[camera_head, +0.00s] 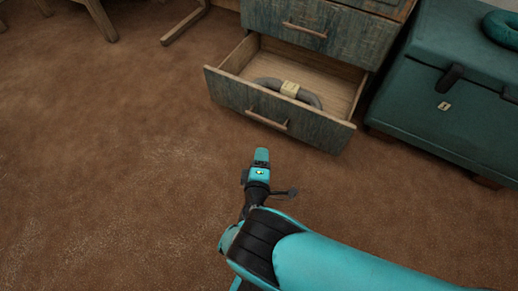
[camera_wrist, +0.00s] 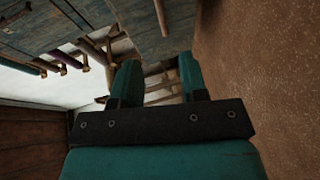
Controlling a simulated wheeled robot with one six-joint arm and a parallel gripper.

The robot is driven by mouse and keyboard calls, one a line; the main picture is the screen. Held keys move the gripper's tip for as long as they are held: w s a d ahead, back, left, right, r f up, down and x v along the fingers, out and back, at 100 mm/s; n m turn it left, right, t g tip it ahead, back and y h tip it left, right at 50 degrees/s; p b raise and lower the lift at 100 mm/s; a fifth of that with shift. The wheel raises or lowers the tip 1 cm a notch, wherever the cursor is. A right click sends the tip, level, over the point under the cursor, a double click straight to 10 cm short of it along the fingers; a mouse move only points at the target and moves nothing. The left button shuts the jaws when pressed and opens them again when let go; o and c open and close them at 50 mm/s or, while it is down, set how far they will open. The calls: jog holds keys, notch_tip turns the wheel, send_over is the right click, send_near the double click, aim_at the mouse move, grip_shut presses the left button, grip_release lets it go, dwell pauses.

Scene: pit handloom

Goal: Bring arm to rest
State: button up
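My arm, teal and black, reaches in from the lower right of the head view. My gripper (camera_head: 261,157) is over the brown floor, in front of and apart from the open drawer. In the wrist view my gripper (camera_wrist: 158,80) shows two teal fingers standing apart with nothing between them. The open lower drawer (camera_head: 233,97) of a worn blue-green cabinet holds a grey curved bundle (camera_head: 308,97) with a pale yellow band.
The closed upper drawer (camera_head: 345,35) is above the open one. A teal chest (camera_head: 420,105) with a teal ring (camera_head: 503,27) on its lid stands at the right. Wooden legs (camera_head: 101,18) show at the upper left. The brown floor (camera_head: 100,170) at left is clear.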

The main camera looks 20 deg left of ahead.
jog(key=shift+s, duration=0.35)
dwell(0.3)
